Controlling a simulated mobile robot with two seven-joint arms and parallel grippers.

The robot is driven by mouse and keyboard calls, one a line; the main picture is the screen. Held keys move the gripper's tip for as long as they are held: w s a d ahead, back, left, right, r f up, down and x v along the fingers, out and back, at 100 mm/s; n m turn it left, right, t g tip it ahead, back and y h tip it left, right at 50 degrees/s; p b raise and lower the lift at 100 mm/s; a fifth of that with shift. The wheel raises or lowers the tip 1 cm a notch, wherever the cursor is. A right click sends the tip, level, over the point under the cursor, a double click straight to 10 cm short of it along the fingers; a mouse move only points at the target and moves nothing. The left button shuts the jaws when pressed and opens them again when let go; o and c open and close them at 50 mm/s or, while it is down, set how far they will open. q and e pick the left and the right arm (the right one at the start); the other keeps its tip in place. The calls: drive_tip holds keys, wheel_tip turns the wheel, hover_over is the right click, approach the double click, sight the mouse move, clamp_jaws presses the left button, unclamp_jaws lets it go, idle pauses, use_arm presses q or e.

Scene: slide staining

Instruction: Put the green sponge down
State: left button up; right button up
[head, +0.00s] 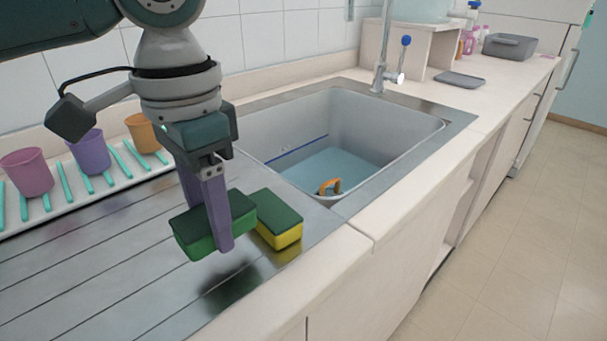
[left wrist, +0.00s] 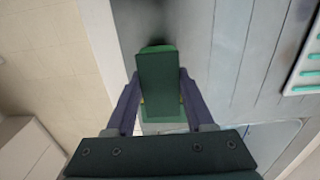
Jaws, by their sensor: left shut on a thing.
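The green sponge (head: 196,243) has a dark green top and brighter green sides. My left gripper (head: 222,230) is shut on it and holds it above the metal drainboard (head: 110,270), with a shadow below. In the left wrist view the green sponge (left wrist: 157,82) sits between the two fingers of my left gripper (left wrist: 158,95). A yellow sponge (head: 285,236) with a dark green top lies on the drainboard just right of the held sponge. The right gripper is in neither view.
A sink (head: 330,160) with bluish water and an orange-handled item (head: 329,187) lies behind. Cups in pink (head: 27,173), purple (head: 90,152) and orange (head: 143,132) stand on a white rack with teal pegs at left. The front-left drainboard is clear.

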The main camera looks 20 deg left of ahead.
use_arm(q)
drive_tip(key=shift+f+b, duration=0.3)
drive_tip(key=shift+f, duration=1.65)
drive_tip(key=o, duration=1.2)
drive_tip(key=shift+f, duration=0.1)
